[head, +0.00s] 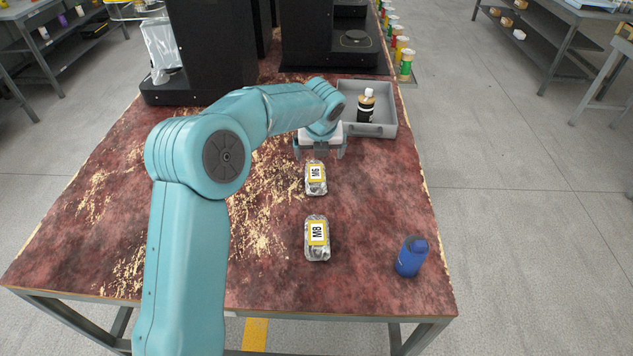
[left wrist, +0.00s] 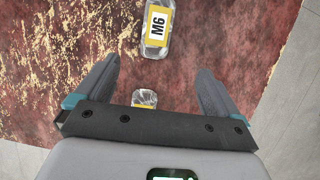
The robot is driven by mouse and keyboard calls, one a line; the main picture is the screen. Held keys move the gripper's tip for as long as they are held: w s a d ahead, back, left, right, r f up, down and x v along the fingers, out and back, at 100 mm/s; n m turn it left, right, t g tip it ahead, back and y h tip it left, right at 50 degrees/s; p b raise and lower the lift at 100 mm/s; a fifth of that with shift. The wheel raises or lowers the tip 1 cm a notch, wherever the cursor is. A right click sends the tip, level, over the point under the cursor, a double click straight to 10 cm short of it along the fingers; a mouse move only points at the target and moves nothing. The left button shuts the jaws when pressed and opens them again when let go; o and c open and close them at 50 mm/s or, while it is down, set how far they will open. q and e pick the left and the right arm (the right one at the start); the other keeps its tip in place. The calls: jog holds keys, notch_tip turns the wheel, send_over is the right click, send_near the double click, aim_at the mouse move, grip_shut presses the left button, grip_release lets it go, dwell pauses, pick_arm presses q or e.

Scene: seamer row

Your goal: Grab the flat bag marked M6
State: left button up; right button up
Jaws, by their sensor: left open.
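The flat bag marked M6 (head: 316,178) is a clear bag with a yellow-bordered white label, lying on the worn red tabletop. In the left wrist view the M6 bag (left wrist: 157,30) lies beyond my fingertips, at the top edge. A similar bag marked M8 (head: 317,238) lies nearer to me. In the wrist view a second bag (left wrist: 145,98) shows between the fingers, mostly hidden by the gripper body. My left gripper (head: 322,153) is open and empty, pointing down above the table; it also shows in the wrist view (left wrist: 155,85). My right gripper is out of view.
A blue bottle (head: 411,256) stands near the right table edge. A grey tray (head: 383,130) with a dark bottle (head: 366,106) is behind the gripper to the right. Black machines (head: 335,50) stand at the back.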

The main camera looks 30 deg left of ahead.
pick_arm(q)
send_over(316, 175)
jog(key=s+d, duration=0.2)
jog(key=f, duration=1)
jog(key=shift+w+f, duration=0.1)
jog(key=shift+w, duration=0.1)
jog(key=x, duration=0.5)
jog(key=shift+a+f, duration=0.35)
jog(key=shift+a, duration=0.05)
jog(key=shift+s, duration=0.1)
jog(key=shift+c, duration=0.4)
jog(key=c, duration=1)
jog(key=shift+r, duration=0.1)
jog(key=shift+c, duration=0.3)
jog(key=shift+r, duration=0.1)
